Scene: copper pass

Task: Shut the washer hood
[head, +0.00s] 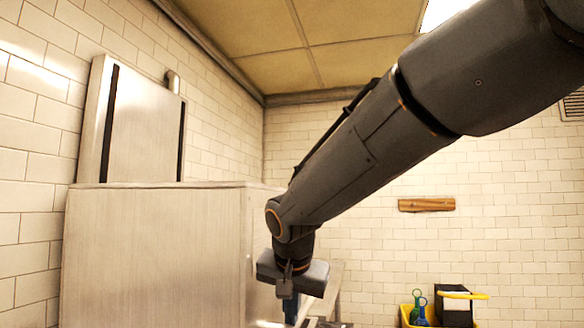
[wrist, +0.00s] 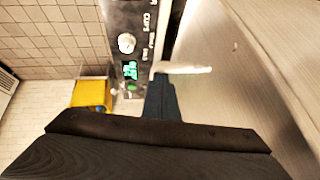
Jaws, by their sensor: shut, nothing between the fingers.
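The washer hood (head: 155,255) is a large brushed-steel box at the left of the head view. Its steel surface (wrist: 235,60) fills the right of the wrist view. I cannot tell how far it is raised. My gripper (head: 286,290) is at the hood's right side, low in the head view, pointing down. In the wrist view the fingers (wrist: 160,88) are shut and empty, close to a pale bar (wrist: 186,68) that looks like a handle. I cannot tell whether they touch it. A control panel (wrist: 128,45) with a knob and green display is beside them.
A yellow caddy (head: 405,312) with bottles stands at the lower right, beside a black box (head: 455,305). A steel counter (head: 333,285) shows partly behind my gripper. A wooden strip (head: 426,204) is on the tiled back wall. A steel panel (head: 142,125) rises behind the hood.

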